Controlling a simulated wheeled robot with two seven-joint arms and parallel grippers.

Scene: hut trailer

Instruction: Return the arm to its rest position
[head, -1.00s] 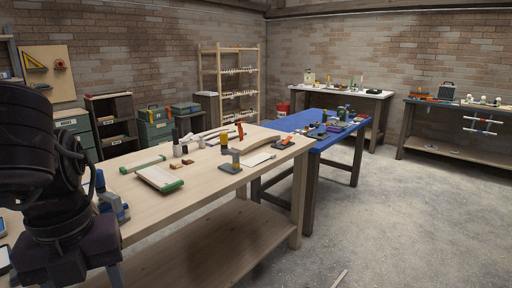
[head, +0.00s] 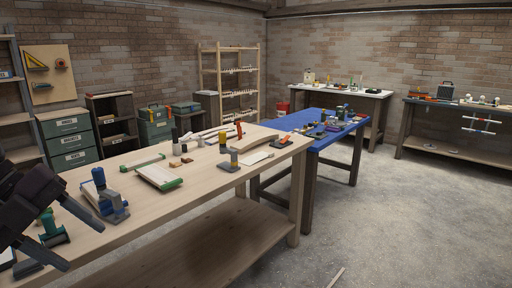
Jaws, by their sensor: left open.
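My left gripper (head: 40,232) shows at the lower left edge of the head view, dark and angled down to the right. Its jaws are open, with a green and orange tool (head: 52,229) visible beside and between the fingers; I cannot tell whether they touch. It is beside the front left part of the wooden workbench (head: 205,192). Most of the left arm is out of the picture. My right gripper is not in view.
A blue and grey device (head: 107,197) stands on the bench near my left gripper. A blue table (head: 335,138) stands behind.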

